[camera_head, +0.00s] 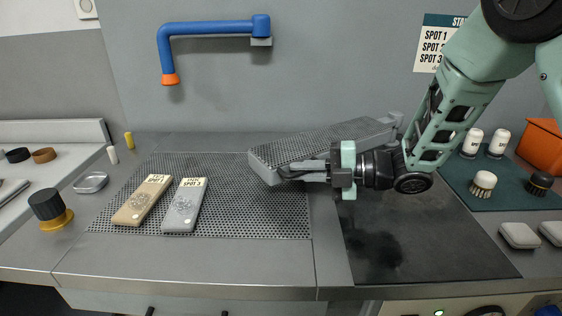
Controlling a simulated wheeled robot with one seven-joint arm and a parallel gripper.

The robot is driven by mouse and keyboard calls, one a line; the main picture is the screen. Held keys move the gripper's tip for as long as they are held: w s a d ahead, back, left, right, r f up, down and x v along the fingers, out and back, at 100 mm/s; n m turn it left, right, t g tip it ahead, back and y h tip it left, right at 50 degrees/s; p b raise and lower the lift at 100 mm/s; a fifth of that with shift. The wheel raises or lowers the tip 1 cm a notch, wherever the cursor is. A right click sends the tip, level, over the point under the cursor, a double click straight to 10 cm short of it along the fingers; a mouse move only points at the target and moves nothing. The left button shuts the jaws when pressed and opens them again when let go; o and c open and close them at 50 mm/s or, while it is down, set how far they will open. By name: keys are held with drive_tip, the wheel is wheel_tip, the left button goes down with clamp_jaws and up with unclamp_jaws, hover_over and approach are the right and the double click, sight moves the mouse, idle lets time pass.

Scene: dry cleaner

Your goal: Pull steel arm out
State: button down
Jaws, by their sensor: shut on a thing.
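The steel arm (312,143) is a long grey bar with a perforated top, lying slantwise from the middle of the counter toward the back right. My gripper (290,172) reaches in from the right, its fingers pointing left. It is shut on the near left end of the steel arm, at the front edge. The gripper and wrist hide part of the arm's near side, and the hold itself is only partly visible.
A perforated plate (262,215) bears a tan bar (141,200) and a grey bar (185,206) at left. A dark panel (435,245) lies below my wrist. A blue pipe (210,28) juts from the wall above. A green mat (500,185) holds bottles and brushes at right.

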drive_tip(key=s+d+g, duration=0.1)
drive_tip(key=s+d, duration=0.1)
drive_tip(key=s+d+n+g, duration=0.1)
drive_tip(key=s+d, duration=0.1)
drive_tip(key=shift+f+n+b, duration=0.1)
drive_tip(key=shift+n+b, duration=0.2)
drive_tip(key=shift+b, duration=0.05)
drive_tip(key=shift+d, duration=0.1)
drive_tip(key=c, duration=1.9)
unclamp_jaws()
drive_tip(key=shift+o, duration=0.6)
drive_tip(key=shift+d, duration=0.15)
drive_tip(key=b+v, duration=0.1)
drive_tip(key=v, duration=1.6)
drive_tip(key=shift+d+f+b, duration=0.2)
drive_tip(key=shift+d+b, duration=0.05)
drive_tip(key=shift+b, duration=0.15)
